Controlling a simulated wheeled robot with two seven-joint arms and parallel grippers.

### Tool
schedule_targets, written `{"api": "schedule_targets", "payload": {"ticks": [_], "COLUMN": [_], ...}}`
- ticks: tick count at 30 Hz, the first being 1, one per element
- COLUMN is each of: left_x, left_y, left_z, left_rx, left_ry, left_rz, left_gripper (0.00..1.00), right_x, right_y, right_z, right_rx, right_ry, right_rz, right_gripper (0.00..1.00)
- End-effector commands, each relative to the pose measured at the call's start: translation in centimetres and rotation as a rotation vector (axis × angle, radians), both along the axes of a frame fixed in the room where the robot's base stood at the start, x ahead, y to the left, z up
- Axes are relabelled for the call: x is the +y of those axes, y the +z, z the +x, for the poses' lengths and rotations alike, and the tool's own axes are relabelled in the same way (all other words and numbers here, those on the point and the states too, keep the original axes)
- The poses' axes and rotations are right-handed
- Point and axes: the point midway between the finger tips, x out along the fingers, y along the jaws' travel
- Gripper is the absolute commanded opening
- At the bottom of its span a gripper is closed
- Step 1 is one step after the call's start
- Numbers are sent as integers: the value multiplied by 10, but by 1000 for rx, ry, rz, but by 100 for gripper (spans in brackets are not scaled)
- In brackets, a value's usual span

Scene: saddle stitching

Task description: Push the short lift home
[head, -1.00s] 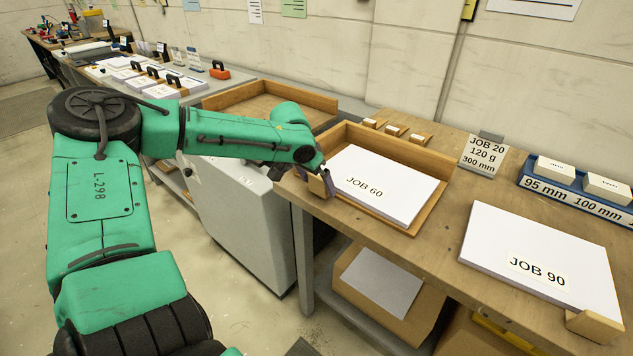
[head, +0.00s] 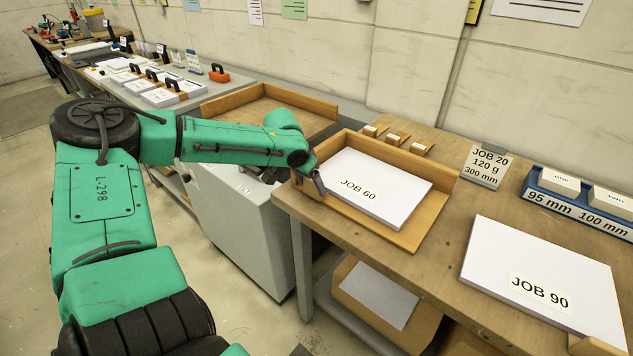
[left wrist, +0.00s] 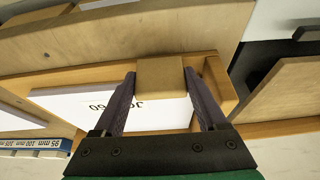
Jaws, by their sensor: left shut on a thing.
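The short lift is most likely the white paper stack marked JOB 60 (head: 385,190), lying in a wooden tray (head: 436,222) on the bench. My left gripper (head: 315,185) is at the tray's left end, beside the stack's near left edge. It is shut on a small wooden block (left wrist: 160,75), which shows between both fingers in the left wrist view. The JOB 60 stack (left wrist: 165,114) shows there beyond the fingers, partly hidden by them. Whether the block touches the stack I cannot tell. My right gripper is in neither view.
A larger stack marked JOB 90 (head: 545,265) lies right on the bench (head: 440,255), with a wooden block (head: 597,346) at its near edge. Another wooden tray (head: 275,107) is behind my gripper.

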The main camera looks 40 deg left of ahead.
Motion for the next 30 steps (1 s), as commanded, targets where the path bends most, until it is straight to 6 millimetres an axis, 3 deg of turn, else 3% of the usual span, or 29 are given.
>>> {"api": "schedule_targets", "payload": {"ticks": [13, 14, 15, 16, 30], "left_x": [8, 8, 8, 8, 7], "left_y": [1, 1, 2, 2, -1], "left_z": [-1, -1, -1, -1, -3], "left_rx": [-8, -9, -9, -9, 0], "left_ry": [3, 2, 3, 3, 3], "left_rz": [5, 6, 7, 7, 1], "left_gripper": [0, 79, 94, 100, 100], "right_x": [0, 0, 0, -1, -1], "right_y": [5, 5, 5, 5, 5], "right_z": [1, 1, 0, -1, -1], "right_rx": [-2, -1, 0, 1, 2], "right_ry": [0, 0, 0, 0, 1], "right_rz": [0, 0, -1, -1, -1], "right_gripper": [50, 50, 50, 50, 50]}}
